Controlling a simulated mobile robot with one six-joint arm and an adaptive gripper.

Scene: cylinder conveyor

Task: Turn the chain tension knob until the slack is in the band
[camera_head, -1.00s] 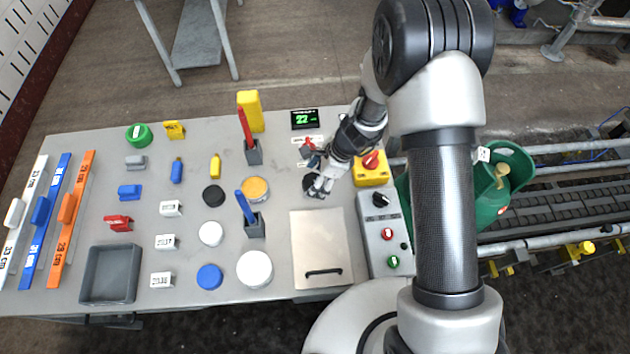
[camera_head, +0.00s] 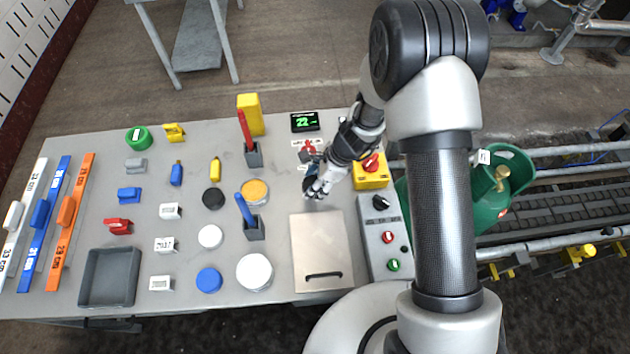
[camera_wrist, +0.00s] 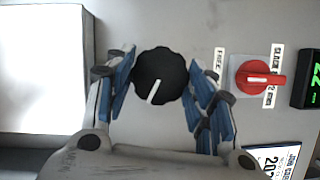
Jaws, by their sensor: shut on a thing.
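The black knob (camera_wrist: 160,74) with a white pointer line sits between my fingers in the wrist view. The line points down and slightly left. My gripper (camera_head: 316,188) is shut on this knob at the table's right part, its blue-padded fingers on both sides of it. In the head view the gripper mostly hides the knob. A small display (camera_head: 305,121) shows a green 22; it also shows at the right edge of the wrist view (camera_wrist: 314,80). A red switch (camera_wrist: 257,78) between two white labels has its handle pointing right, toward the display.
A metal plate with a black handle (camera_head: 321,250) lies in front of the knob. A control box (camera_head: 384,235) and a yellow box with a red switch (camera_head: 371,172) stand to the right. Pen holders, lids, blocks and a grey tray (camera_head: 110,275) occupy the left.

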